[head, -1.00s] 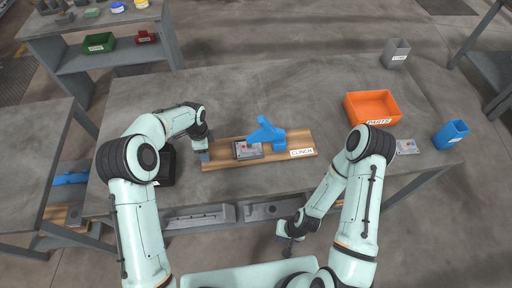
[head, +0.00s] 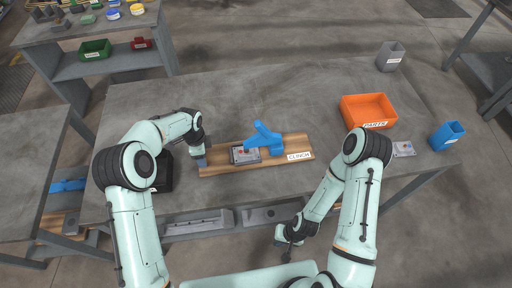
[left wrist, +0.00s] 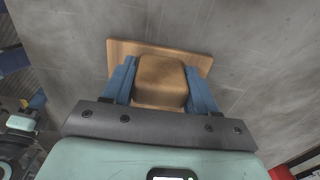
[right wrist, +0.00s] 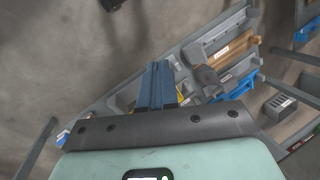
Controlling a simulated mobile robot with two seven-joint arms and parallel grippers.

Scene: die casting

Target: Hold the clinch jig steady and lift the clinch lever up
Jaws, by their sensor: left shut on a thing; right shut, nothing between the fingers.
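The clinch jig is a wooden board (head: 222,170) with a "CLINCH" label, lying on the grey table. A blue clinch lever (head: 266,138) stands on it, its arm slanting up to the left. A grey part with a red spot (head: 243,155) sits on the board left of the lever. My left gripper (head: 201,160) is at the board's left end. In the left wrist view its blue fingers are shut on a wooden block (left wrist: 161,82) on the board (left wrist: 200,62). My right gripper (head: 283,240) hangs below the table's front edge, shut and empty; its fingers touch in the right wrist view (right wrist: 158,85).
An orange parts bin (head: 368,109) stands right of the jig. A flat grey part (head: 403,149), a blue cup (head: 447,134) and a grey bin (head: 390,56) are farther right. Grey trays (head: 270,213) lie under the front edge. The table behind the jig is clear.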

